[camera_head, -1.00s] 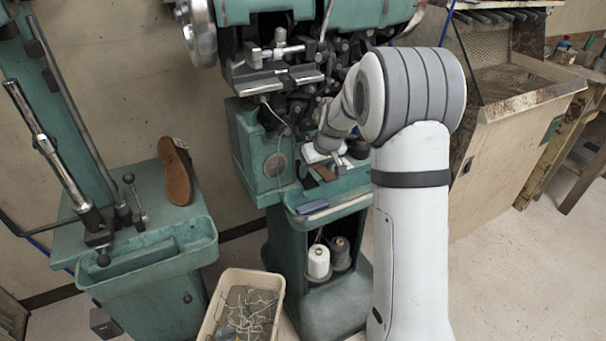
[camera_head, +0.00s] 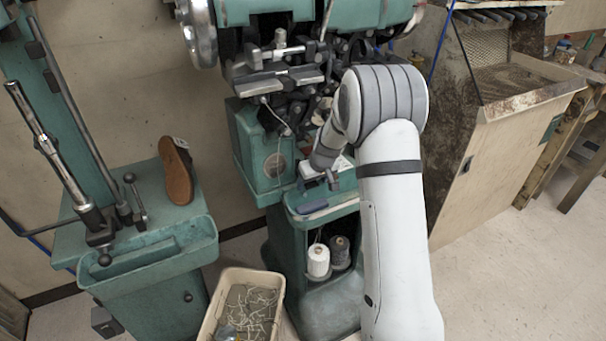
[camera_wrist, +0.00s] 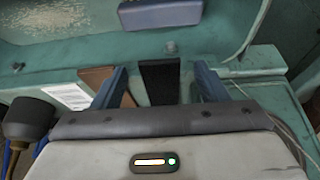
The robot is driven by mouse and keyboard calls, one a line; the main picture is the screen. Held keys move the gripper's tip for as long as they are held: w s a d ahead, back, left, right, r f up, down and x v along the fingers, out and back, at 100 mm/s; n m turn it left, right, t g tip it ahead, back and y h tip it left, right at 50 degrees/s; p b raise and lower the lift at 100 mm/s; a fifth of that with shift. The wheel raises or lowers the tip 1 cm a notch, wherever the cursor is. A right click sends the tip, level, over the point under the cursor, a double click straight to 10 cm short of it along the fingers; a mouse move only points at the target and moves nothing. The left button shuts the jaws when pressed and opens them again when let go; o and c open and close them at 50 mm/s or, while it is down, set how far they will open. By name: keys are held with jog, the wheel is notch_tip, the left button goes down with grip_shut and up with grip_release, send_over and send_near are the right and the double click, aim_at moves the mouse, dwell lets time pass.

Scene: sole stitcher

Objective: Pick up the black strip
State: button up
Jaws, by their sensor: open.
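The black strip (camera_wrist: 160,85) shows in the wrist view, lying on the green machine shelf (camera_wrist: 225,55). My gripper (camera_wrist: 161,72) is open, with one blue-grey finger on each side of the strip and a gap on both sides. I cannot tell how high the fingertips are above the shelf. In the head view my gripper (camera_head: 333,182) is over the shelf of the green machine, and the strip is hidden or too small to tell.
A blue-grey block (camera_wrist: 160,12) lies beyond the strip; it also shows in the head view (camera_head: 313,207). A brown piece (camera_wrist: 97,75) and a white label (camera_wrist: 66,95) are by the left finger. Thread spools (camera_head: 318,261) stand below.

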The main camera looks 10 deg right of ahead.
jog(key=shift+f+b, duration=0.25)
jog(key=shift+b, duration=0.2)
jog(key=shift+c, duration=0.4)
jog(key=c, duration=1)
jog(key=shift+r, duration=0.15)
